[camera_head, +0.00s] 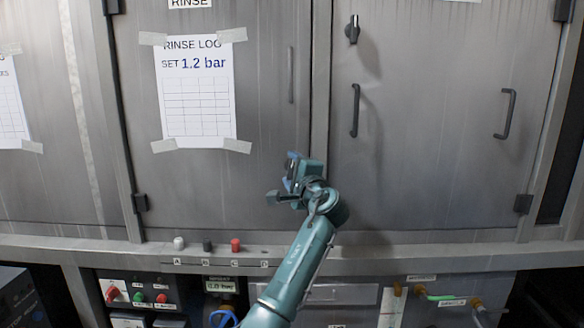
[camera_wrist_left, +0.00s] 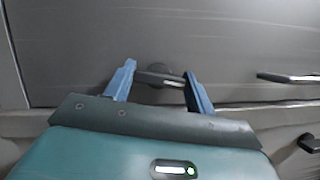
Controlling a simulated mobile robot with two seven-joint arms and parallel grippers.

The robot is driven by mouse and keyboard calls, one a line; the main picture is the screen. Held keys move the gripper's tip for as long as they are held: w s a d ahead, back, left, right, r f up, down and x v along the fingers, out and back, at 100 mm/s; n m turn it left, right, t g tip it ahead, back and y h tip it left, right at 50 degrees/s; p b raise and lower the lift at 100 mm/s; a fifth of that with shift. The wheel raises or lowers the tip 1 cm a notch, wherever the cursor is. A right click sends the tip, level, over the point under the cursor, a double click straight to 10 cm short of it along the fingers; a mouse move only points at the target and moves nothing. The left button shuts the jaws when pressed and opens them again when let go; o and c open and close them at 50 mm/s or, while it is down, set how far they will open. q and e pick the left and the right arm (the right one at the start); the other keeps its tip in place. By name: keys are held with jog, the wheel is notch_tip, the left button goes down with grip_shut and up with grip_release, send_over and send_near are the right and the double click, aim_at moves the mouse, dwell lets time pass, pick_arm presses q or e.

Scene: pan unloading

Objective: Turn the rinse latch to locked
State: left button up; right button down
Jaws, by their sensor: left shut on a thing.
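The rinse latch is a dark lever on a round hub on the RINSE door (camera_head: 262,100). In the left wrist view the latch (camera_wrist_left: 160,77) lies between my blue fingertips, its lever roughly parallel to the door handle and seam. My left gripper (camera_wrist_left: 160,83) is shut on it. In the head view my left gripper (camera_head: 289,174) is at the lower right of the RINSE door, and it hides most or all of the latch. I see no locked marking. My right gripper is not in view.
The RINSE door handle (camera_head: 291,75) is above my gripper. The right-hand door has a latch (camera_head: 352,29) and a handle (camera_head: 355,110). A ledge with a red knob (camera_head: 235,245) runs below, above a control panel (camera_head: 140,293). A taped rinse log (camera_head: 196,92) hangs left.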

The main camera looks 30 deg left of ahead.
pick_arm(q)
jog(key=shift+n+h+p, duration=0.3)
jog(key=shift+n+p, duration=0.15)
jog(key=shift+n, duration=0.65)
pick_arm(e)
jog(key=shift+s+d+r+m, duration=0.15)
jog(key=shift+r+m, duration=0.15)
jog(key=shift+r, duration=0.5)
pick_arm(q)
jog(key=o, duration=0.7)
jog(key=v, duration=1.3)
jog(key=shift+d+r+p, duration=0.15)
jog(key=shift+r+p, duration=0.1)
jog(key=shift+p, duration=0.2)
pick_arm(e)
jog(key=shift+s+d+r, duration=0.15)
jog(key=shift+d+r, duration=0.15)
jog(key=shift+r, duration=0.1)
